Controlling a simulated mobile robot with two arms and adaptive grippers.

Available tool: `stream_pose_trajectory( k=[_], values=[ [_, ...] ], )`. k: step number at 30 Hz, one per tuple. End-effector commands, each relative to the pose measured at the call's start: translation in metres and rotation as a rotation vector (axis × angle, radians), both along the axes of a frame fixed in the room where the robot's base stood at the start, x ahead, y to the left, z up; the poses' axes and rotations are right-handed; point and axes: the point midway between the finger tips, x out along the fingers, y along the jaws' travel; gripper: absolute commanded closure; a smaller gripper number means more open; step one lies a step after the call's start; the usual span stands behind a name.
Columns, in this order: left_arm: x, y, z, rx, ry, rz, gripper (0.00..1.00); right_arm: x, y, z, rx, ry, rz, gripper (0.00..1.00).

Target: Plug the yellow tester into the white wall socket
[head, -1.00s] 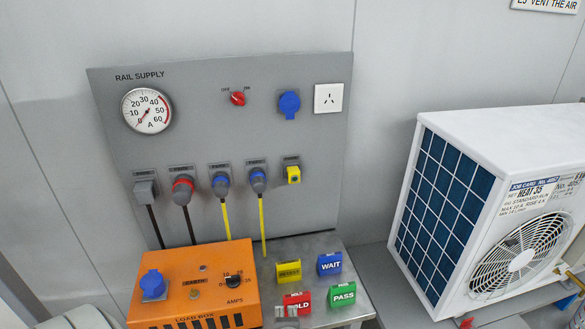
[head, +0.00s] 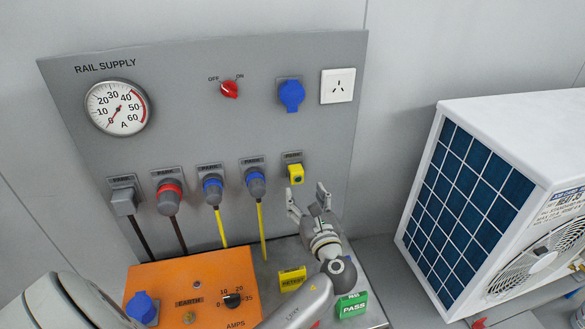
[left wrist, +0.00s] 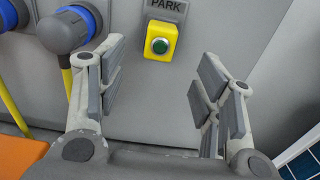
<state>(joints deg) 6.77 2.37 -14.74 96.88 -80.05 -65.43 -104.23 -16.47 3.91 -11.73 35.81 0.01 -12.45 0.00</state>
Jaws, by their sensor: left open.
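My left gripper (head: 309,197) is open and empty, just below and in front of the tester. In the left wrist view its fingers (left wrist: 160,85) stand apart, with the tester beyond and between them. My right gripper is not in view.
Parked plugs with blue (head: 256,182) and red (head: 169,192) collars hang left of the tester. A blue covered socket (head: 291,95) is beside the white one. A white air unit (head: 515,150) stands right.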

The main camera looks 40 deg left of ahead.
Motion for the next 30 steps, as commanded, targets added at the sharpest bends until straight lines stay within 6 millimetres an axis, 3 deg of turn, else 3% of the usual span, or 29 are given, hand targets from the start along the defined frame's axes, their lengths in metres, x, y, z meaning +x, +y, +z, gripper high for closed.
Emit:
stream_pose_trajectory(
  k=[10,23,30],
  values=[
    [0.001,0.002,-0.001,-0.002,-0.001,0.001,0.39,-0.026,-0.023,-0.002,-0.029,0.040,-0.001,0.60],
    [0.034,0.041,-0.003,-0.002,-0.004,0.001,0.39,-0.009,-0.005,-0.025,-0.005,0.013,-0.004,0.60],
    [0.052,0.061,0.000,-0.003,-0.002,0.001,0.39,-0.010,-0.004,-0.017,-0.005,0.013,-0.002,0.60]
  ],
)
